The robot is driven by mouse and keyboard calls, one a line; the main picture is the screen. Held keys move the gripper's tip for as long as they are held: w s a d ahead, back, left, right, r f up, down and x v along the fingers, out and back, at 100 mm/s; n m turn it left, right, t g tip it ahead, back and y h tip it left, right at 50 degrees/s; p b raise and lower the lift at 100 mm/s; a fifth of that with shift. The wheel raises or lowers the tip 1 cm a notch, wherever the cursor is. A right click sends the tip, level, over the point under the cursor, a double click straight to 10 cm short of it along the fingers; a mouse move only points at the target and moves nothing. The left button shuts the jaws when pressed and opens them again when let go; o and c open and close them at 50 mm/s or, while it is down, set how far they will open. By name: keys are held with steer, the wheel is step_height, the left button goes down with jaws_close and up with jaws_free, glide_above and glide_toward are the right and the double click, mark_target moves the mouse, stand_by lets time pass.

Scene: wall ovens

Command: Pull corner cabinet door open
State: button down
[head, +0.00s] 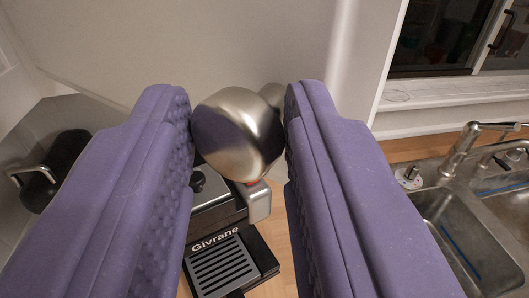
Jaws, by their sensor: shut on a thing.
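A round brushed-metal knob (238,135) sits between the two purple ridged fingers of my gripper (240,105), in the middle of the head view. The fingers are shut on the knob, one on each side. The pale cabinet door (190,45) fills the upper part of the view behind the knob. Its lower edge shows as a slanted line at the upper left. Its full outline is out of view, so I cannot tell how far it stands open.
A black coffee machine (220,265) stands on the wooden counter (285,245) below my gripper. A dark appliance with a metal handle (65,165) is at the left. A steel sink (460,235) with a faucet (460,148) is at the right, under a window (440,35).

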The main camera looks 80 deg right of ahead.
mark_target(185, 18)
steer(key=shift+w+d+r, duration=0.1)
steer(key=shift+w+r, duration=0.05)
steer(key=shift+r, duration=0.25)
steer(key=c, duration=0.9)
jaws_free()
steer(key=shift+w+d+f, duration=0.1)
steer(key=shift+w, duration=0.05)
steer(key=shift+o, duration=0.4)
steer(key=shift+w+d+f, duration=0.15)
steer(key=shift+w+d, duration=0.05)
steer(key=shift+w, duration=0.05)
steer(key=shift+s, duration=0.2)
steer(key=shift+a+f, duration=0.1)
steer(key=shift+f, duration=0.1)
step_height(185, 18, up, 4)
steer(key=shift+w+f+b, duration=0.1)
steer(key=shift+f+b, duration=0.15)
steer(key=shift+b, duration=0.1)
steer(key=s+a+b, duration=0.1)
steer(key=s+a, duration=0.1)
steer(key=s, duration=0.6)
steer(key=s+a+r+b, duration=0.1)
steer(key=s, duration=0.6)
steer(key=shift+s+a+r, duration=0.25)
steer(key=shift+s+a, duration=0.1)
steer(key=shift+a, duration=0.05)
